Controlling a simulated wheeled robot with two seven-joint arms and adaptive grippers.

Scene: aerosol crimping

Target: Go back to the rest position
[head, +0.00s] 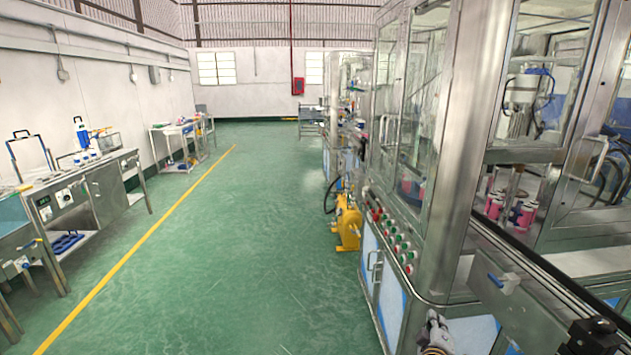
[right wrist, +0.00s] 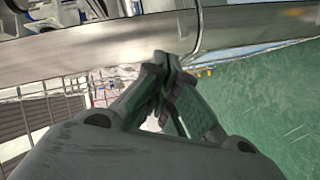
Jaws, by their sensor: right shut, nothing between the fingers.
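My right gripper (head: 436,328) shows at the bottom edge of the head view, in front of the lower cabinet of the large machine. In the right wrist view its two grey fingers (right wrist: 165,68) meet at the tips, with nothing between them. A metal edge of the machine (right wrist: 90,55) runs behind the fingertips there. I cannot tell the exact gap between fingers and machine. My left gripper is not in view.
A steel workbench (head: 112,198) lines the left wall. The green floor (head: 225,240) between is clear, with a yellow line (head: 150,238).

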